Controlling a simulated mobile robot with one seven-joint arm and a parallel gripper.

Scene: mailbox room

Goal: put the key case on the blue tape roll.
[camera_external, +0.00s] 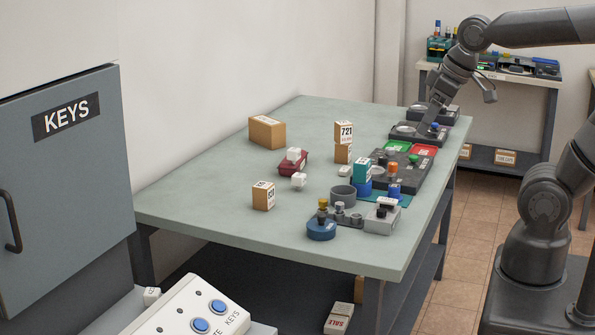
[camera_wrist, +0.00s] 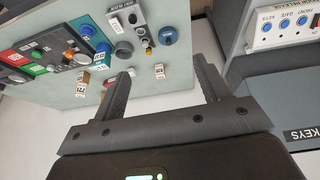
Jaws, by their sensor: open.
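I cannot tell for certain which thing is the key case; a small dark red case-like piece (camera_external: 291,167) with a white block on it lies mid-table. A flat round blue piece (camera_external: 321,231) sits by the table's near edge and also shows in the wrist view (camera_wrist: 168,37). A second round blue piece (camera_external: 363,188) is at the foot of a teal box (camera_external: 361,170), so which is the tape roll is unclear. My gripper (camera_external: 431,127) is over the table's far right end. In the wrist view my gripper (camera_wrist: 161,72) is open with nothing between its fingers.
A grey round piece (camera_external: 343,195) and a grey device (camera_external: 383,217) stand near the blue pieces. The table's left side (camera_external: 205,190) is clear. A KEYS cabinet (camera_external: 66,170) stands left.

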